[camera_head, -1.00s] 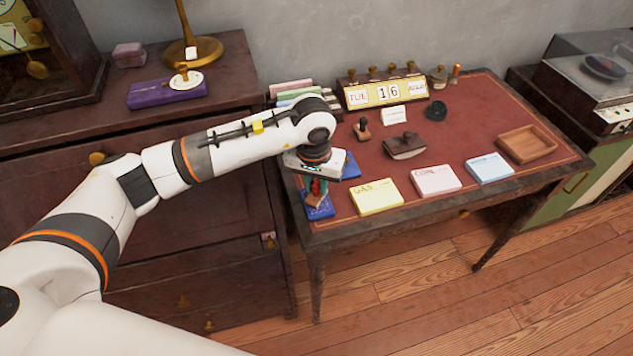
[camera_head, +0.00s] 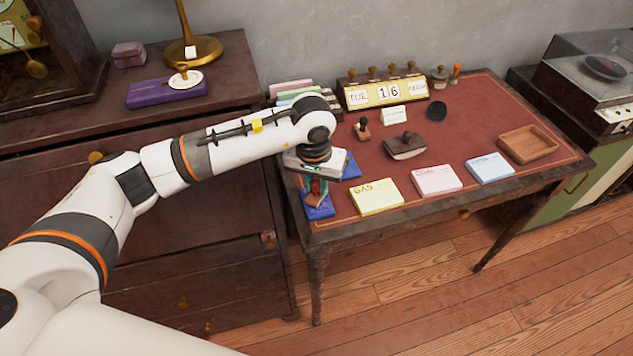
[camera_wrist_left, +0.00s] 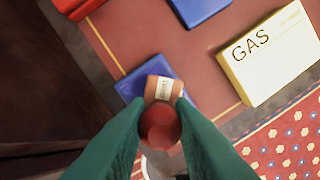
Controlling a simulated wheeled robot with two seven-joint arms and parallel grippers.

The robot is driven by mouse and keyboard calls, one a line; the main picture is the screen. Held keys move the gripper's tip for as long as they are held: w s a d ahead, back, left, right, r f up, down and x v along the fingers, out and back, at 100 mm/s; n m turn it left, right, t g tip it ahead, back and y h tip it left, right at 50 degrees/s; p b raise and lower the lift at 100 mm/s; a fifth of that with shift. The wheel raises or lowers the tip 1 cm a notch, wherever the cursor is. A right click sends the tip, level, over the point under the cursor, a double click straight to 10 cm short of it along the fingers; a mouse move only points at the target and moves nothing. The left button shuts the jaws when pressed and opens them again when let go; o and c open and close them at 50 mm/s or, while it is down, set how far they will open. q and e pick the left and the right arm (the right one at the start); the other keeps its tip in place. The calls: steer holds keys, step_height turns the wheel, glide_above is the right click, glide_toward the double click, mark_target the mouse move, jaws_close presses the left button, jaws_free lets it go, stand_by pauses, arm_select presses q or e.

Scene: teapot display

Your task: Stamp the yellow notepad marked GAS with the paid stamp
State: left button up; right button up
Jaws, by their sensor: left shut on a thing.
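The yellow notepad marked GAS (camera_head: 375,198) lies at the front left of the desk, and its face is bare of any stamp mark that I can see. It also shows in the left wrist view (camera_wrist_left: 270,60). My left gripper (camera_head: 317,187) is shut on a stamp (camera_wrist_left: 160,122) with a red round handle and a wooden base. A pale label on that base is too small to read. The stamp is over a blue pad (camera_head: 320,210) at the desk's front left corner, left of the notepad. I cannot tell whether it touches the pad.
A pink notepad (camera_head: 437,180) and a light blue notepad (camera_head: 490,168) lie right of the yellow one. Behind are a wooden stamp (camera_head: 362,130), a rocker blotter (camera_head: 405,148) and a date block (camera_head: 387,92). A wooden tray (camera_head: 527,144) lies at the right.

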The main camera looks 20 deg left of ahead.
stand_by(0.5)
